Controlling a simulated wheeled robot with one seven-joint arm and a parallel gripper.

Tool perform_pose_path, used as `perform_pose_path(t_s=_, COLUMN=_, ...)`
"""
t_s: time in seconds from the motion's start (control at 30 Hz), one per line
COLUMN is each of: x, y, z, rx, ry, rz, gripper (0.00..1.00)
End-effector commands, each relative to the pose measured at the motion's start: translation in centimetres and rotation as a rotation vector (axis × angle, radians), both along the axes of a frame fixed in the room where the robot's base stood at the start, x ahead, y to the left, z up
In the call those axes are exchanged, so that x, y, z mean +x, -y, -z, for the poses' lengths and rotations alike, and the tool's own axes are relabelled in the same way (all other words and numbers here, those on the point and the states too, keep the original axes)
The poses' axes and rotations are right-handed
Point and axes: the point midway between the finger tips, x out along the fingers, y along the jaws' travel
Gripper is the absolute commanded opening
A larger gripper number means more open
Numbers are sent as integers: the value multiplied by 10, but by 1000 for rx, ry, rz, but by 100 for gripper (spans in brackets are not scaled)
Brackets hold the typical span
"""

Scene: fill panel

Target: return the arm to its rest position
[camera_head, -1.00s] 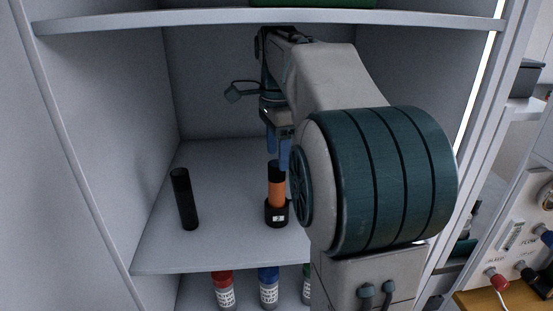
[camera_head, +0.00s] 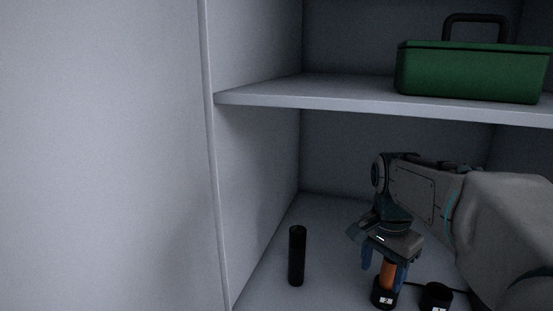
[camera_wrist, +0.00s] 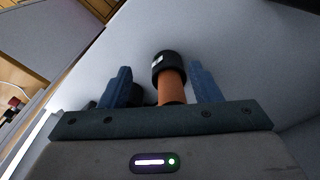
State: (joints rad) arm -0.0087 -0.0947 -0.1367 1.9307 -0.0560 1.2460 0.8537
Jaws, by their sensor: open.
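My gripper (camera_head: 384,268) is inside the cabinet, pointing down over the middle shelf. Its two blue fingers are apart on either side of an orange cylinder with a black base (camera_head: 388,274), which stands upright on the shelf. The cylinder's top is hidden under my gripper. In the wrist view my gripper (camera_wrist: 160,82) is open, with the orange and black cylinder (camera_wrist: 171,86) between the fingers and gaps visible on both sides. My arm reaches in from the right.
A plain black cylinder (camera_head: 297,256) stands upright to the left on the shelf. A low black round piece (camera_head: 436,296) stands close to the right. The upper shelf (camera_head: 330,99) is above my arm and holds a green box with a handle (camera_head: 470,72). The cabinet's left wall is close.

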Motion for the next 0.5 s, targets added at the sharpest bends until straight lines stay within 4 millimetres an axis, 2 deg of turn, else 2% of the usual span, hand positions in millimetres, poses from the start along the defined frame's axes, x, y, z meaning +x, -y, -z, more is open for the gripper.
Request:
perform_pose_path(t_s=0.03, x=-15, y=-8, z=9, rx=3, ry=18, rz=-92, gripper=57)
perform_pose_path(t_s=0.3, x=-81, y=-43, z=57, rx=-36, ry=108, rz=-614, gripper=57)
perform_pose_path(t_s=0.5, x=-113, y=-56, z=84, rx=-83, ry=147, rz=-866, gripper=57)
